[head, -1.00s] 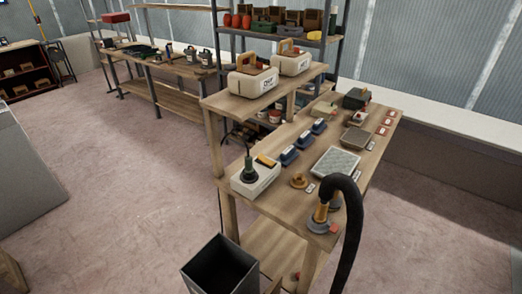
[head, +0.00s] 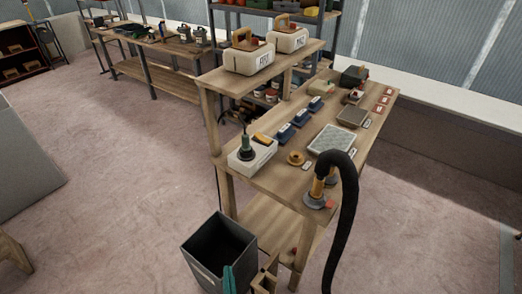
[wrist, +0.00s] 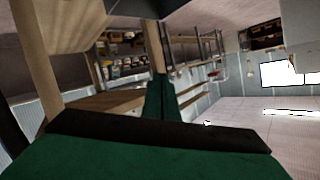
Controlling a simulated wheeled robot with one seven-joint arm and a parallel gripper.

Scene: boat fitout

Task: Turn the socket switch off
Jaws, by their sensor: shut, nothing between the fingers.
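The socket unit is a white box (head: 252,153) on the near left end of the workbench in the head view. A dark green plug with a cord stands in it, and a yellow-orange switch (head: 263,139) is on its top. Which way the switch is set is too small to tell. My gripper (wrist: 160,85) shows in the wrist view as green fingers, shut and empty, pointing toward the bench and shelves. Its green tip (head: 229,280) also shows at the bottom of the head view, in front of the bin, apart from the socket unit and lower in the picture.
A dark open bin (head: 219,250) stands on the floor by the bench's near left leg. A black hose (head: 345,215) arches over the near right corner. Blue blocks (head: 286,132) and a grey pad (head: 331,139) lie on the worktop (head: 270,180).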

